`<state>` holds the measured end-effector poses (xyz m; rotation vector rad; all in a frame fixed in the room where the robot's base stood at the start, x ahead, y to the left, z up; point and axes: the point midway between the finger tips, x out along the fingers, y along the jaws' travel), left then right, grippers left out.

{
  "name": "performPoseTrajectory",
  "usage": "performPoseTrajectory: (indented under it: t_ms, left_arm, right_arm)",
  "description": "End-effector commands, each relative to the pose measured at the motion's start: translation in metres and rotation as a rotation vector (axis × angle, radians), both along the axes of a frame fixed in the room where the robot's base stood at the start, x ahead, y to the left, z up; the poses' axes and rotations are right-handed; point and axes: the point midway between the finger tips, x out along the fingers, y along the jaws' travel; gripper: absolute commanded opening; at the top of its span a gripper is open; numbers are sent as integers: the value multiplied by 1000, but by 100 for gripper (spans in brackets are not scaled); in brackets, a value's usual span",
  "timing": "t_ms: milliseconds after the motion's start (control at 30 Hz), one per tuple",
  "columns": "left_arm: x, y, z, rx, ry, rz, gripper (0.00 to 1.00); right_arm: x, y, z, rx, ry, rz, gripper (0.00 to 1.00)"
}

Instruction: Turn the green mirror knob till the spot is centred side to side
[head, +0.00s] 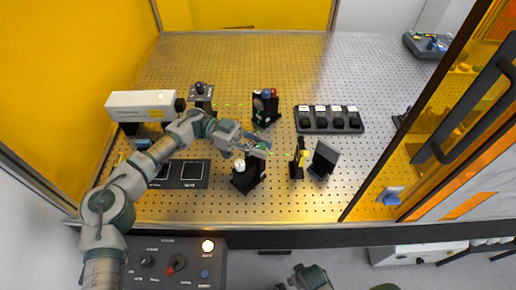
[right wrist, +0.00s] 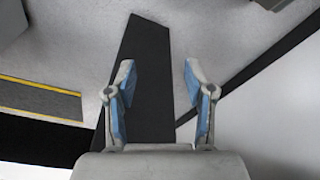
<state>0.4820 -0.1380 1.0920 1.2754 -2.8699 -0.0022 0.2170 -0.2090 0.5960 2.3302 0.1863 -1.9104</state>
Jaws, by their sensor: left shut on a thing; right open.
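My left gripper (head: 262,147) reaches over the breadboard from the left. My right gripper (right wrist: 163,95) is open and empty in the right wrist view, above grey floor and a dark strip.
Black optic holders stand behind (head: 265,108) and right of the gripper (head: 297,165). A row of black units (head: 329,119) stands at back right, a white laser box (head: 141,105) at left. A control panel (head: 170,265) is in front. An orange door (head: 440,130) stands at right.

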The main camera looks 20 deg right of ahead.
Motion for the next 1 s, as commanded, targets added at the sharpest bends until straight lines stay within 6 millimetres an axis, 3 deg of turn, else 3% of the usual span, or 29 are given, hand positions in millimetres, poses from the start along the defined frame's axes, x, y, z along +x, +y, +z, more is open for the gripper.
performPoseTrajectory:
  t_ms: [267,400,600,1000]
  left_arm:
    - [1,-1,-3,-4,2,-84,0]
    - [1,-1,-2,-3,1,-116,0]
    - [0,-1,0,-4,-1,-140,0]
    - [0,-1,2,-4,-1,-149,0]
  right_arm:
    - [-10,-2,61,5,-29,-4,54]
    - [21,7,60,36,-170,6,54]
    - [47,16,65,66,-295,13,54]
    - [56,19,68,75,-342,16,54]
